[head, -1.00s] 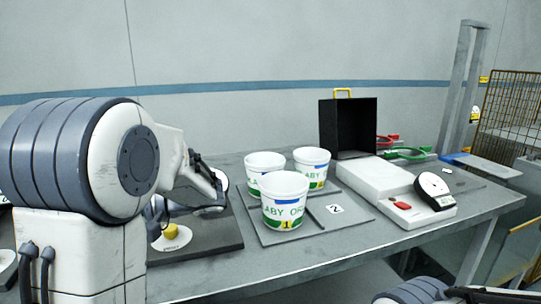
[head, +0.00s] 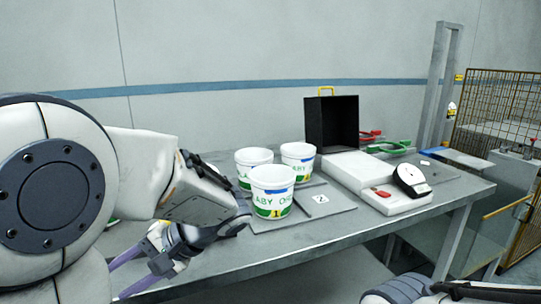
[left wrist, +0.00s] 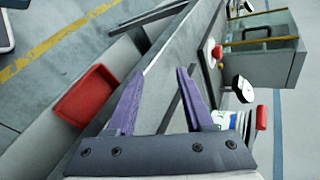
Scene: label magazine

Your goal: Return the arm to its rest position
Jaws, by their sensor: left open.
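My left gripper (head: 138,272) is at the lower left in the head view, off the front edge of the table. Its two purple fingers are spread apart. In the left wrist view the fingers of my left gripper (left wrist: 160,95) are also apart, with nothing between them. My left arm (head: 85,190) fills the left side of the head view and hides part of the table. Only a piece of my right arm (head: 410,289) shows at the bottom right; its gripper is not seen.
White tubs (head: 273,192) stand on a grey mat (head: 335,205). Behind are a black box (head: 331,122) and a white device with a round dial (head: 411,177). The grey table (head: 340,240) has its front edge close to my arm. A red bin (left wrist: 88,95) shows in the left wrist view.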

